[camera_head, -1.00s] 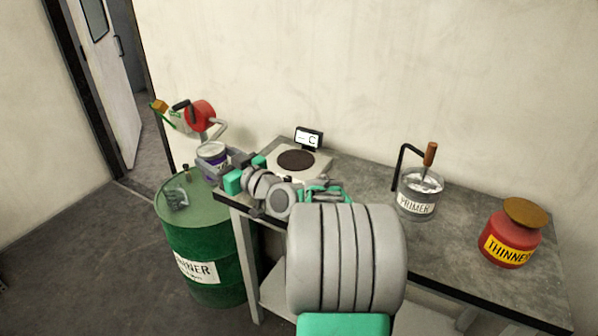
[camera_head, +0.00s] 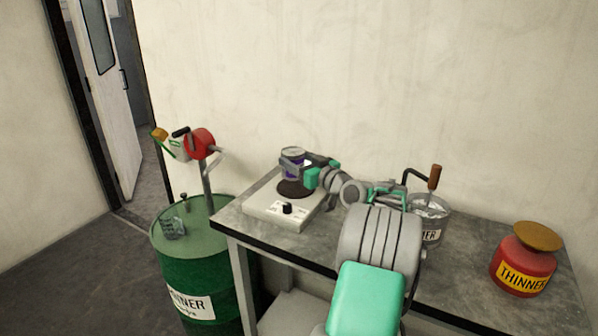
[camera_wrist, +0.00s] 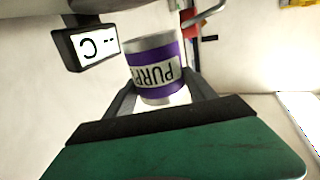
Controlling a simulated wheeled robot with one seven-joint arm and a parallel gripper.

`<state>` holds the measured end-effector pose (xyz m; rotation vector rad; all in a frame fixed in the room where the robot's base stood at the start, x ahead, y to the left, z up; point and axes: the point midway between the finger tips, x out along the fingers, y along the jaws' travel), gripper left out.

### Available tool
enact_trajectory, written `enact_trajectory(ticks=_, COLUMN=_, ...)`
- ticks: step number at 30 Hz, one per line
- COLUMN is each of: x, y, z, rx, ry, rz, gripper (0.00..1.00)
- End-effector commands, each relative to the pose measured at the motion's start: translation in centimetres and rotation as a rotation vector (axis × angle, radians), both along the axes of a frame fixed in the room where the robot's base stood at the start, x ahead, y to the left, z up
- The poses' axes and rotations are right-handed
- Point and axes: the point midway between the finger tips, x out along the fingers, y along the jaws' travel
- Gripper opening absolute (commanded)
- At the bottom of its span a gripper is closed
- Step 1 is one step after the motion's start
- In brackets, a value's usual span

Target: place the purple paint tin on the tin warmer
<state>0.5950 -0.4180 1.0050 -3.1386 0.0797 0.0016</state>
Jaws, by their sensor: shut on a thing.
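The purple paint tin (camera_head: 293,155) is a silver tin with a purple band, and in the wrist view its label (camera_wrist: 156,80) appears upside down. My gripper (camera_head: 293,166) is shut on it, with a finger on each side. The tin is upright in the head view, at the dark round plate of the tin warmer (camera_head: 262,212). I cannot tell whether its base touches the plate. The warmer is a pale box with a black knob on its front, on the left end of the bench. Its small display (camera_wrist: 92,46) shows "-- C" in the wrist view.
A red thinner can (camera_head: 525,262) is at the bench's right end.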

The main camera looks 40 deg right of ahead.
Motion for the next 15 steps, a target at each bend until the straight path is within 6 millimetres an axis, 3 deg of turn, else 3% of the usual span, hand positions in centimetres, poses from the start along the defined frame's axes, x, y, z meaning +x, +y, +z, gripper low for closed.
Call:
enact_trajectory(ticks=4, x=0.0, y=-1.1, z=-1.2, rx=0.0, ry=-0.003, rz=0.0, gripper=0.02)
enact_trajectory(ticks=9, x=0.0, y=-0.9, z=-3.9, rx=-0.001, ry=-0.002, rz=0.001, gripper=0.02)
enact_trajectory(ticks=15, x=0.0, y=-0.8, z=-3.9, rx=-0.003, ry=-0.004, rz=0.001, gripper=0.02)
